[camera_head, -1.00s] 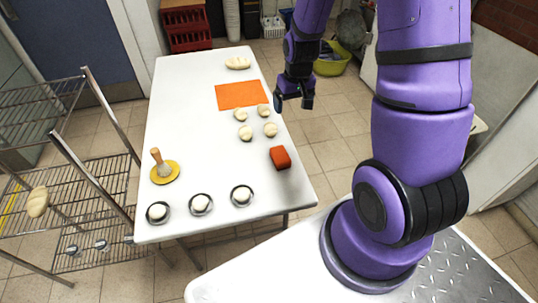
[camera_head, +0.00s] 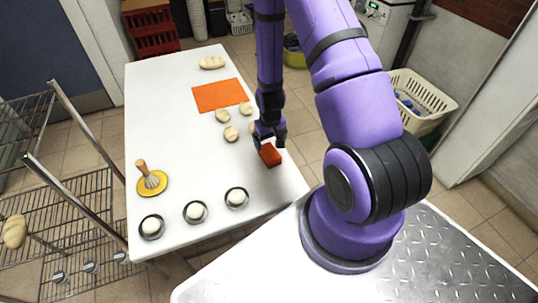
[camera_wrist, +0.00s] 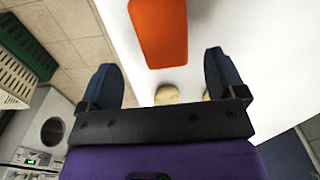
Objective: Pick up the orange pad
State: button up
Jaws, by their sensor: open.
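A small thick orange-red pad (camera_head: 270,156) lies near the right edge of the white table (camera_head: 165,110). My gripper (camera_head: 269,142) is open and empty, just above and behind this pad in the head view. I cannot tell whether the fingers touch it. A flat orange sheet (camera_head: 218,95) lies farther back on the table. In the wrist view the two dark fingers (camera_wrist: 163,78) are spread wide, with the orange sheet (camera_wrist: 159,32) beyond them. The small pad does not show clearly in the wrist view.
Several dough balls (camera_head: 231,134) lie between the sheet and the pad; one is partly hidden by my gripper. A brush on a yellow disc (camera_head: 152,183) and several small bowls (camera_head: 195,212) stand nearer. A loaf (camera_head: 212,63) lies at the back.

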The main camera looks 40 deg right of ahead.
aim_at(270, 151)
jog(key=shift+s+a+f, duration=0.1)
jog(key=shift+f, duration=1.45)
jog(key=shift+s+a+f, duration=0.1)
jog(key=shift+f, duration=1.45)
jog(key=shift+c, duration=0.4)
jog(key=c, duration=0.9)
